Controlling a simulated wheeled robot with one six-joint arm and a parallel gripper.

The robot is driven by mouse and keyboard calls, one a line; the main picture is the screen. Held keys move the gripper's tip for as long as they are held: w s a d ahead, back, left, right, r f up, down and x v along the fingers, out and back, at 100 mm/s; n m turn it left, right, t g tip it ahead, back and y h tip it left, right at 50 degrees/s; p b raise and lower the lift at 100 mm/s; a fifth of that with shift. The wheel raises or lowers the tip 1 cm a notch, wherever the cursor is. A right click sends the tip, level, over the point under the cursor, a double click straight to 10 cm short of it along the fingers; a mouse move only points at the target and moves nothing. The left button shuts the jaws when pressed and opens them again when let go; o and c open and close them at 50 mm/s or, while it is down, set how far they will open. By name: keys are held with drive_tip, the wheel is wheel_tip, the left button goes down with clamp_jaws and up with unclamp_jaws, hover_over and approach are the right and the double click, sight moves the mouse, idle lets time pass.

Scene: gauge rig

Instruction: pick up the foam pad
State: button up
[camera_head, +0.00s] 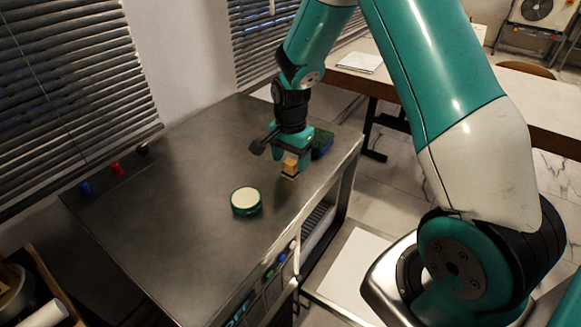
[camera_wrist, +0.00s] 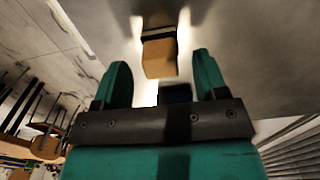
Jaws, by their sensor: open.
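A small tan block (camera_head: 290,164), which looks like the foam pad, shows below my gripper (camera_head: 291,160) in the head view. It also shows in the wrist view (camera_wrist: 159,57), just beyond and between the fingertips, with a dark strip along its far edge. My gripper's two teal fingers (camera_wrist: 162,70) are spread apart, with visible gaps on both sides of the block. They point down over the metal bench (camera_head: 170,230). The fingers partly cover the block in the head view, and I cannot tell whether they reach down beside it.
A green and dark blue block (camera_head: 322,143) lies just behind my gripper. A round green item with a cream top (camera_head: 246,201) sits to the left and nearer. Small red (camera_head: 116,169) and blue (camera_head: 85,188) items stand by the blinds. The bench's left part is clear.

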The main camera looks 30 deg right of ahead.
sight(290, 161)
drive_tip(key=shift+f, duration=1.25)
drive_tip(key=c, duration=1.1)
drive_tip(key=shift+r, duration=0.15)
wheel_tip(290, 161, up, 20)
drive_tip(key=shift+f+b, duration=0.1)
drive_tip(key=shift+b, duration=0.25)
drive_tip(key=o, duration=0.4)
drive_tip(key=shift+c, duration=1.1)
